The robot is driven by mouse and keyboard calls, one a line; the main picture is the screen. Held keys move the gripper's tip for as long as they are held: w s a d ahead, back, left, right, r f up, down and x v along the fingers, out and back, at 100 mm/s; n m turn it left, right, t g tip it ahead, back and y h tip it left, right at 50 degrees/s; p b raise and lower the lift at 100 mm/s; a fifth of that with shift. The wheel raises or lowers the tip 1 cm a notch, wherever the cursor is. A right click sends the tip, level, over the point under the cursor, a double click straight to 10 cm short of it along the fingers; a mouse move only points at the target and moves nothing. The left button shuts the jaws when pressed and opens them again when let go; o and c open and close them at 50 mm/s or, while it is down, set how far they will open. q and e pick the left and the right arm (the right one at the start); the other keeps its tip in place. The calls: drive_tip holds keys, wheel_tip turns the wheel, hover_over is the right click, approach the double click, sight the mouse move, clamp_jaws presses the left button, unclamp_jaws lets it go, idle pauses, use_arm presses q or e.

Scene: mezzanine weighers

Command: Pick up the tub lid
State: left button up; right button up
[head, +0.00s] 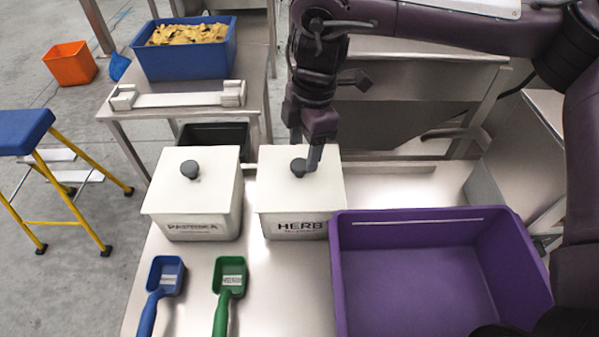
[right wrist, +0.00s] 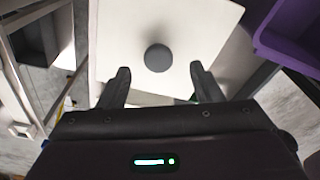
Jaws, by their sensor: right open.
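Two white tubs with white lids and dark round knobs stand side by side on the steel table. The left tub (head: 203,226) is labelled PAPRIKA or similar; its lid (head: 170,192) is on. The right tub (head: 290,226) is labelled HERB; its lid (head: 272,190) is on, and its knob (head: 298,168) sits by my right gripper (head: 304,158). My right gripper is open, its fingers pointing down over the HERB lid. In the right wrist view the knob (right wrist: 158,58) lies beyond and between the fingertips (right wrist: 158,80), with nothing held. My left gripper is not in view.
An empty purple crate (head: 430,214) stands right of the HERB tub. A blue scoop (head: 166,275) and a green scoop (head: 230,275) lie in front of the tubs. Behind are a blue bin (head: 190,62) of yellowish pieces and a dark container (head: 215,138).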

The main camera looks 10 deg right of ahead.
sight(300, 164)
drive_tip(key=f, duration=0.3)
drive_tip(key=shift+a+f+p, duration=0.3)
drive_tip(key=shift+f, duration=0.05)
clamp_jaws()
drive_tip(key=shift+r, duration=0.1)
